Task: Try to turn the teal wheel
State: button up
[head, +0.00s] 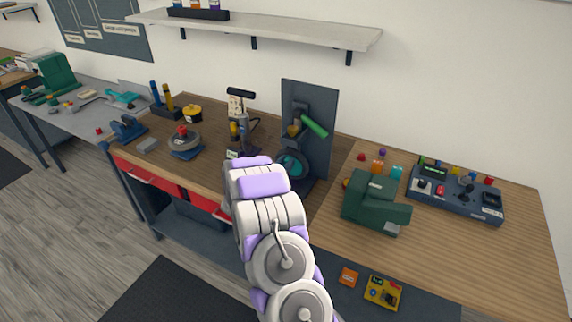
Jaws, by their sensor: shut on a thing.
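The teal wheel (291,164) stands upright low in front of a dark grey upright panel (320,130) on the wooden bench. It has a teal face and a dark rim. Its left edge is close to, and partly covered by, the end of my white and purple arm. My arm reaches up from the bottom of the head view to just left of the wheel. My gripper's fingers are hidden behind the arm's end, so I cannot see whether they touch the wheel. A green bar handle (314,126) sticks out above the wheel on the same panel.
A black-handled device (241,94) stands left of the panel. A grey round device with a red knob (184,140) sits farther left. A green machine (374,198) and control box (455,193) are on the right bench. A shelf (270,29) hangs above.

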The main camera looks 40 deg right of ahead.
jog(key=shift+a, duration=0.1)
dwell(0.7)
jog(key=o, duration=1)
jog(key=shift+a+r, duration=0.1)
jog(key=o, duration=0.9)
jog(key=shift+s+d, duration=0.1)
jog(key=shift+d, duration=0.15)
jog(key=shift+c, duration=0.2)
jog(key=shift+a, duration=0.1)
jog(key=v, duration=0.8)
